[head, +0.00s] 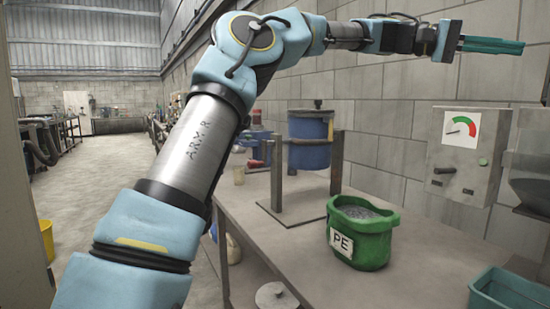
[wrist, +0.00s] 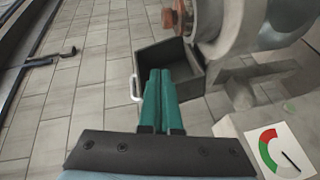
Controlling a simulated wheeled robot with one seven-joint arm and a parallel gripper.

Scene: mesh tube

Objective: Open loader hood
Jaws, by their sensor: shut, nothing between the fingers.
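My gripper (head: 521,47) is at the upper right in the head view, its teal fingers together and pointing right, with nothing between them. In the wrist view the fingertips (wrist: 160,74) overlap a dark grey box-like part (wrist: 172,58) with a pale handle (wrist: 135,90) on its left side. The handle is just left of the fingers; I cannot tell the depth gap. Rounded grey machine parts (wrist: 235,35) with a copper-coloured bolt stand right of the box. I cannot tell which part is the loader hood; the head view cuts off the machine (head: 534,165) at the right edge.
A control box (head: 464,150) with a red-green gauge is on the block wall below my gripper. The bench (head: 290,262) carries a green PE bin (head: 372,245) of grey granules, a blue drum (head: 309,150) on a stand and a teal tray (head: 510,290).

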